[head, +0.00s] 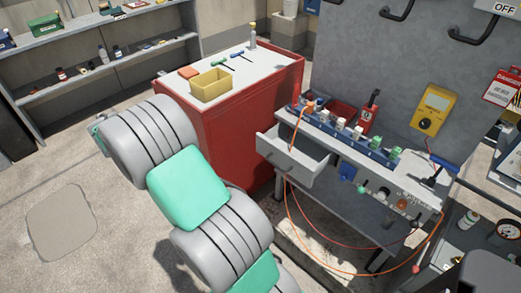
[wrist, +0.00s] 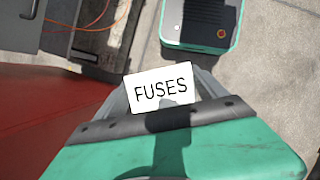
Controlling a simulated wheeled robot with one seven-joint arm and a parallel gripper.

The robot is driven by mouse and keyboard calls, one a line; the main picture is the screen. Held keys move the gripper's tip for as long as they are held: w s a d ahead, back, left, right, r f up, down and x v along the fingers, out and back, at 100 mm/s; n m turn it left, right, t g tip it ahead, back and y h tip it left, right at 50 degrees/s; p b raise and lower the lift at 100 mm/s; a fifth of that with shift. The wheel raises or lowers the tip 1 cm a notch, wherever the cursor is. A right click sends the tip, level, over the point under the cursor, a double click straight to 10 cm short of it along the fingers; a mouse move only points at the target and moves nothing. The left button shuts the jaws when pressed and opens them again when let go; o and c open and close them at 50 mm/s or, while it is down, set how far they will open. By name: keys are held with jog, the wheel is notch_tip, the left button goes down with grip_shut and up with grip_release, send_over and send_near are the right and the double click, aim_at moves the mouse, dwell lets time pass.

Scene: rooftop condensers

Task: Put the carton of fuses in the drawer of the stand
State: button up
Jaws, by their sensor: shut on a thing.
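The carton of fuses (wrist: 161,88) is a small white box labelled "FUSES" in the wrist view. My gripper (wrist: 160,96) is shut on it, with a grey finger at each side. The carton is not visible in the head view, where my arm reaches to the left and its end is hidden behind its own links. The stand's drawer (head: 292,158) is pulled open under the grey bench top, left of centre on the stand (head: 345,200). Its visible inside looks empty.
A red cabinet (head: 235,135) stands left of the drawer, with a yellow bin (head: 211,84) and tools on top. It also fills the left of the wrist view (wrist: 45,110). An orange cable (head: 288,200) loops below the drawer. Shelves (head: 100,60) stand at the back left; the floor before them is open.

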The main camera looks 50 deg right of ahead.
jog(key=s+d+n+h+b, duration=0.1)
jog(key=s+d+n+b, duration=0.2)
jog(key=d, duration=0.8)
jog(key=s+d+n+t+b, duration=0.1)
jog(key=s+d+n+b, duration=0.1)
jog(key=d, duration=0.9)
jog(key=s+d+n+t+h+b, duration=0.1)
jog(key=s+d+n+b, duration=0.2)
jog(key=d, duration=0.9)
jog(key=shift+s+r+n+h+b, duration=0.15)
jog(key=shift+s+n+h+b, duration=0.15)
jog(key=shift+n+b, duration=0.3)
jog(key=n+t+b, duration=0.1)
jog(key=n+b, duration=0.2)
send_over(293, 151)
jog(key=s+a, duration=0.2)
jog(key=a, duration=0.1)
jog(key=shift+t, duration=0.3)
jog(key=f+b, duration=0.1)
jog(key=f, duration=0.3)
jog(key=f+b, duration=0.2)
jog(key=f, duration=0.3)
jog(key=shift+w+a, duration=0.15)
jog(key=shift+a, duration=0.05)
jog(key=shift+r, duration=0.1)
jog(key=o, duration=1.5)
